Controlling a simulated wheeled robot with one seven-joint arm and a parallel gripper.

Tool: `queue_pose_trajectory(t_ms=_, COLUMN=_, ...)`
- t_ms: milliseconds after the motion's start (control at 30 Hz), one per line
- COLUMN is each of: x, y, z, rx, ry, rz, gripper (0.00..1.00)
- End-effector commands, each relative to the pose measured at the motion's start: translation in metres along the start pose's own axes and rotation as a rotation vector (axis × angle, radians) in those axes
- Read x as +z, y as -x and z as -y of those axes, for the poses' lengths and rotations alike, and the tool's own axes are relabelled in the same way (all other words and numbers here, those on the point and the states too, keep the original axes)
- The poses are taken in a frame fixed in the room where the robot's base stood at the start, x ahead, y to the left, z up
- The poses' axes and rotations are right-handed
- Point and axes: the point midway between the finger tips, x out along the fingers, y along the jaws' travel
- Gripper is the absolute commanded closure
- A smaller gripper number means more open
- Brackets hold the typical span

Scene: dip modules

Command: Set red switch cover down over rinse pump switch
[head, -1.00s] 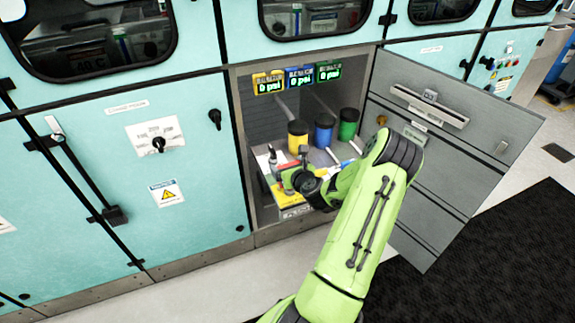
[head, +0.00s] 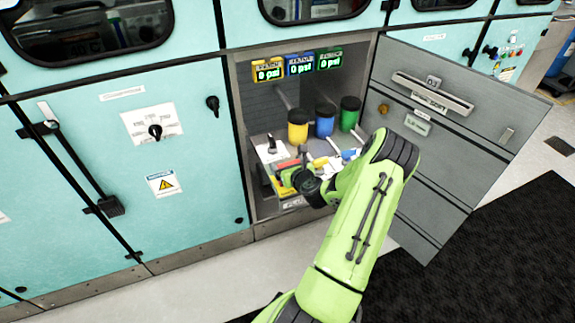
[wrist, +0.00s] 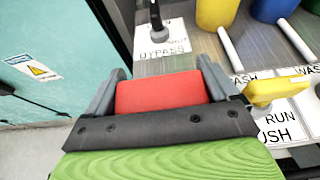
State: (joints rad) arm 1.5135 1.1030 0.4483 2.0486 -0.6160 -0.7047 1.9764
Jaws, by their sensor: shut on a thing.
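My gripper (wrist: 160,100) is shut on the red switch cover (wrist: 160,91), which sits between its two grey fingers in the wrist view. In the head view my gripper (head: 284,178) is inside the open cabinet bay, low over the left part of its shelf. A black lever (wrist: 155,16) stands upright on a label reading BYPASS, just beyond the cover. I cannot pick out the rinse pump switch; the cover and my gripper hide the panel beneath them. I cannot tell whether the cover touches the panel.
A yellow handle (wrist: 275,88) stands close to the right finger, by RUN and FLUSH labels. Yellow (head: 298,126), blue (head: 325,121) and green (head: 349,114) canisters stand behind. The open grey door (head: 440,140) is at right, the teal cabinet wall (head: 110,200) at left.

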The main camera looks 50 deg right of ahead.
Motion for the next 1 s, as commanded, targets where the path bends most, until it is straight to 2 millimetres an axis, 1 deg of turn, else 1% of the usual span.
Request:
queue_pose_trajectory(t_ms=867, x=-0.0061, y=-0.0027, z=-0.0002, rx=0.0, ry=0.0, rz=0.001, gripper=0.44)
queue_pose_trajectory(t_ms=900, x=-0.0061, y=-0.0027, z=-0.0002, rx=0.0, ry=0.0, rz=0.001, gripper=0.11)
queue_pose_trajectory(t_ms=967, x=-0.0061, y=-0.0026, z=-0.0002, rx=0.0, ry=0.0, rz=0.001, gripper=0.02)
queue_pose_trajectory(t_ms=1000, x=-0.0061, y=-0.0026, z=-0.0002, rx=0.0, ry=0.0, rz=0.001, gripper=0.0)
